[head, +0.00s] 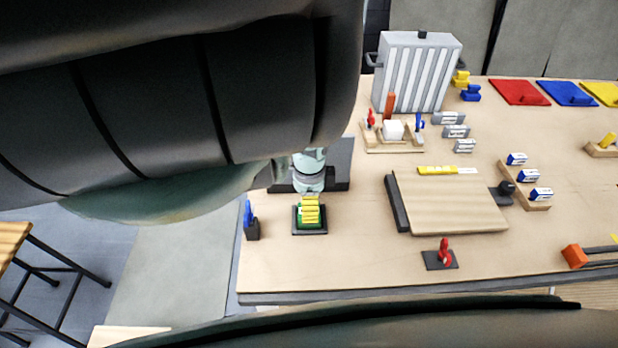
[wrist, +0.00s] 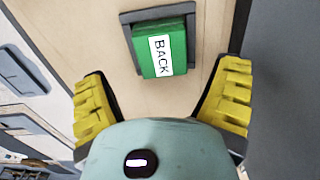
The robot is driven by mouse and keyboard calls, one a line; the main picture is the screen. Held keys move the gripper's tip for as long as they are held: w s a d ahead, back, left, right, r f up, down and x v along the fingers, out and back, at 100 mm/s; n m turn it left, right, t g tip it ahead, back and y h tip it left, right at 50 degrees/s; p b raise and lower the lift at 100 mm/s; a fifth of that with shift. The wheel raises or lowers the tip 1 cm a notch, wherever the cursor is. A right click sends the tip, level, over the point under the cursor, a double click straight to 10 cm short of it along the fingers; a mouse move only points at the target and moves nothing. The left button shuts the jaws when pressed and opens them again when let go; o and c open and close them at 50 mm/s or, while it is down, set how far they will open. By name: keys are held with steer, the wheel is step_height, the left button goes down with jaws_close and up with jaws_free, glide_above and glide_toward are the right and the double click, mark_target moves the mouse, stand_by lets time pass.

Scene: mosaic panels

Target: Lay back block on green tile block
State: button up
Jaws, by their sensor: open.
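A green block with a white label reading BACK (wrist: 160,46) lies in a dark square tray (wrist: 125,17) in the wrist view. In the head view a little green of the block (head: 300,222) shows beside my yellow fingers, over the tray (head: 323,233) near the table's left end. My gripper (head: 310,207) is open. In the wrist view its fingers (wrist: 165,80) stand wide apart, one toward each side of the block, with nothing held between them. No separate green tile block can be made out.
A blue-handled item in a dark holder (head: 251,228) stands just left of the tray. A wooden board (head: 455,205) and a red item on a dark plate (head: 440,258) are to the right. Red (head: 519,92), blue (head: 571,93) and yellow (head: 603,93) panels lie far back.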

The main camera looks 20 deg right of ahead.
step_height(320, 180, up, 8)
steer(key=p, duration=0.3)
stand_by(0.7)
